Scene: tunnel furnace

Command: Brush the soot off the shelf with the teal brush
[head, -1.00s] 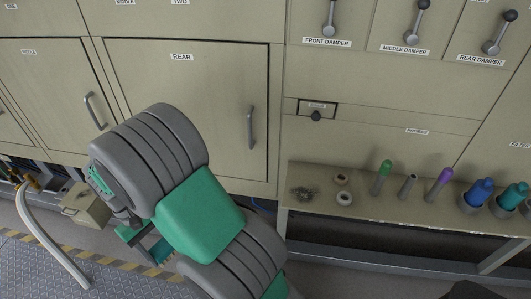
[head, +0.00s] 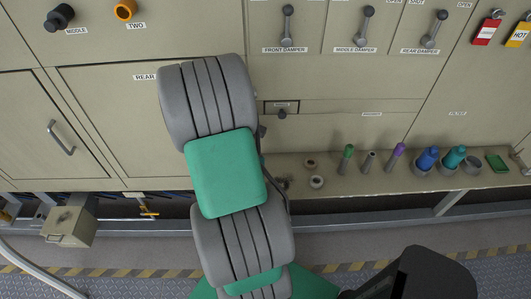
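The pale shelf (head: 338,187) runs along the lower right of the furnace front. A dark soot patch (head: 283,184) shows at its left end, partly hidden by my arm. A teal object with a rounded top (head: 455,156) stands upright in a grey cup towards the right of the shelf; it looks like the teal brush, but no bristles show. A similar blue one (head: 428,157) stands in a cup just left of it. My arm crosses the middle of the view and hides my gripper, so its fingers and anything in them do not show.
Two pale rings (head: 316,181) lie beside the soot. Green (head: 348,153), grey (head: 369,161) and purple (head: 397,151) upright pieces stand mid-shelf. An empty cup (head: 474,166) and green pad (head: 497,163) are farther right. A box (head: 70,226) is at lower left.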

